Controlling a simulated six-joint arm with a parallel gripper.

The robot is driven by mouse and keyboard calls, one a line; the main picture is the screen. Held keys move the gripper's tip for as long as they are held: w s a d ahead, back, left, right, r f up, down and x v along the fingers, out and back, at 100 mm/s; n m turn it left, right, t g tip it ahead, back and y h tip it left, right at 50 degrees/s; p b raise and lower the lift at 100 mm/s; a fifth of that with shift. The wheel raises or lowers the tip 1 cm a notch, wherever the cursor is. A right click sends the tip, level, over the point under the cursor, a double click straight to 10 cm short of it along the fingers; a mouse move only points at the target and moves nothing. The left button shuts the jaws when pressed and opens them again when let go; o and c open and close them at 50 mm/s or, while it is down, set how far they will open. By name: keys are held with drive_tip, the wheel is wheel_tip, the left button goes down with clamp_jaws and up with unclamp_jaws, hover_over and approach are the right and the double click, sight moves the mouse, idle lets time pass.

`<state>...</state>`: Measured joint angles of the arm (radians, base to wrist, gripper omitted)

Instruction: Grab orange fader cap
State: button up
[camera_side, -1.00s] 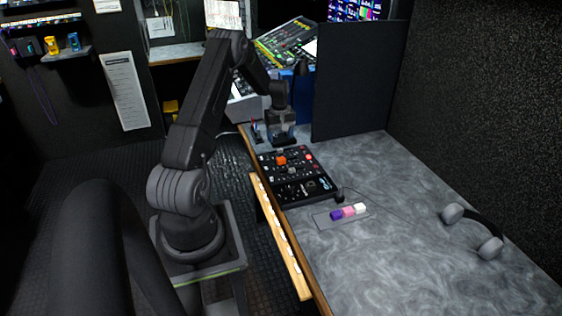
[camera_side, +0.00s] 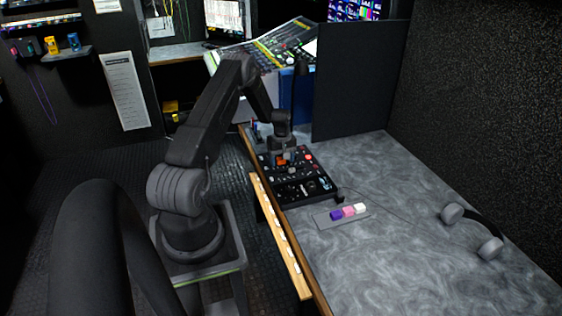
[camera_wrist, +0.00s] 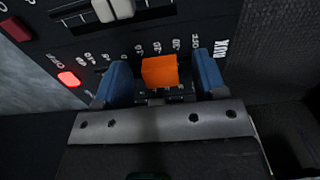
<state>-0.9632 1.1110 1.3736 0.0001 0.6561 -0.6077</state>
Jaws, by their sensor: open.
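The orange fader cap (camera_wrist: 160,72) is a small block on the black control panel (camera_wrist: 70,50). In the wrist view it sits between the two blue fingers of my gripper (camera_wrist: 162,80), with a visible gap on each side. My gripper is open and holds nothing. In the side view my gripper (camera_side: 284,156) is low over the far part of the panel (camera_side: 318,190), and the orange cap (camera_side: 281,161) shows partly beside the fingers.
A grey fader cap (camera_wrist: 112,8) and a lit red button (camera_wrist: 69,79) are on the panel nearby. A tray (camera_side: 322,220) with purple, pink and white caps lies in front. Headphones (camera_side: 488,247) lie at right. A dark partition (camera_side: 355,80) stands behind.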

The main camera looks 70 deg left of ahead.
drive_tip(key=c, duration=1)
